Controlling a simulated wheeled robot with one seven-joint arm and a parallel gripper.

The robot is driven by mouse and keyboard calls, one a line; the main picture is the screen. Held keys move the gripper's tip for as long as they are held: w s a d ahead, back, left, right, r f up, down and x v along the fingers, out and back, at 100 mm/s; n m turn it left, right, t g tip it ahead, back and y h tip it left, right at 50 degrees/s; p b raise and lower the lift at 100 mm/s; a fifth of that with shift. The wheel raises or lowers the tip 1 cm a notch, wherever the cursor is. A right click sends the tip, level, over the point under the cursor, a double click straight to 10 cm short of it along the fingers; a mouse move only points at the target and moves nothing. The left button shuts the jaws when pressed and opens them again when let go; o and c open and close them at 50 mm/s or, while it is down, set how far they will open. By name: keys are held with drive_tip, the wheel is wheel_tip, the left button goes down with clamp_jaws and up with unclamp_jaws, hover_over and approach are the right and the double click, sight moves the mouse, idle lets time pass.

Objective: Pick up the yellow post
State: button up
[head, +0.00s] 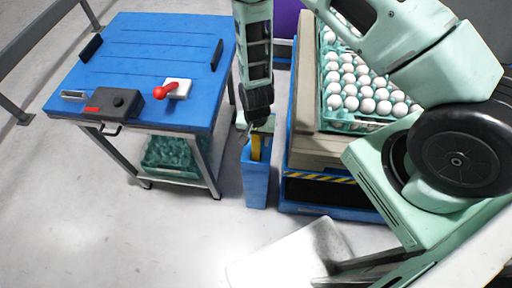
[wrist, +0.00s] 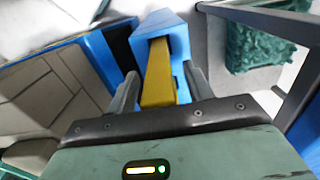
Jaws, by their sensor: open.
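The yellow post (head: 256,146) stands up out of the blue bin (head: 257,186) on the floor, between the blue table and the egg stand. In the wrist view the post (wrist: 159,75) shows as a long yellow bar, its near end between the fingers, rising from the blue bin's opening (wrist: 176,28). My gripper (head: 258,136) points down over the bin in the head view. In the wrist view my gripper (wrist: 162,88) is open, with a finger on each side of the post and a gap visible at the right. Contact on the left is hard to tell.
The blue table (head: 150,60) stands left, with a black box (head: 113,104) and a red-handled device (head: 174,90) on it. A green tray (head: 172,156) lies on its lower shelf. White eggs in trays (head: 322,118) sit on the stand at right. Floor is clear at front left.

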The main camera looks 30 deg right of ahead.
drive_tip(key=shift+c, duration=0.3)
clamp_jaws()
